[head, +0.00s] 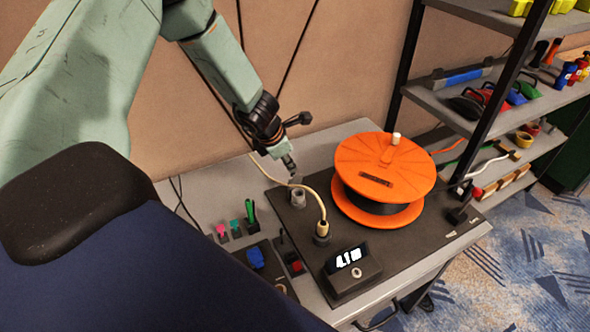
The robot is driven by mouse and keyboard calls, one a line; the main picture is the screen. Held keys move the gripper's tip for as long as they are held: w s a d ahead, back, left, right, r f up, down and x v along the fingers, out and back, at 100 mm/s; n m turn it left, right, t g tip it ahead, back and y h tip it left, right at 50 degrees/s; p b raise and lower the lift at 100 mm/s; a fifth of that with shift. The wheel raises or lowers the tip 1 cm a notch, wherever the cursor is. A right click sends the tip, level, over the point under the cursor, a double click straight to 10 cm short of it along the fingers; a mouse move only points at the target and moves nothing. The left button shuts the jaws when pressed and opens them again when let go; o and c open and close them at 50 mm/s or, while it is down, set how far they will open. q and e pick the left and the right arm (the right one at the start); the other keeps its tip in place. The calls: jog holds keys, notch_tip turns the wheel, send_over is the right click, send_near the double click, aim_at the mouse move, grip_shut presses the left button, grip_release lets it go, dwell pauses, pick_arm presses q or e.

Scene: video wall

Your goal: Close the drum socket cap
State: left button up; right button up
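The orange cable drum (385,168) stands on a dark panel on the table, with a pale knob on top. A short grey socket (298,198) stands up from the panel left of the drum. A small grey flap, possibly its cap (295,180), shows just above it; its exact position is hard to make out. My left gripper (290,164) points down just above this socket, and its tip is close to the flap. Whether they touch, and how far the fingers are apart, is too small to tell. My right gripper is out of view.
A cream cable (315,195) arches past the grey socket into a second socket (321,235). A display box (351,270) stands at the panel's front. Small coloured plugs (235,227) stand to the left. A shelf rack (480,100) stands behind on the right.

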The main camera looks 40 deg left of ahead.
aim_at(294, 177)
pick_arm(q)
jog(key=b+x, duration=0.3)
jog(key=x, duration=0.3)
jog(key=shift+w+f, duration=0.1)
jog(key=shift+f, duration=0.2)
jog(key=shift+w+f, duration=0.3)
jog(key=shift+f, duration=0.2)
jog(key=shift+c, duration=0.4)
grip_shut()
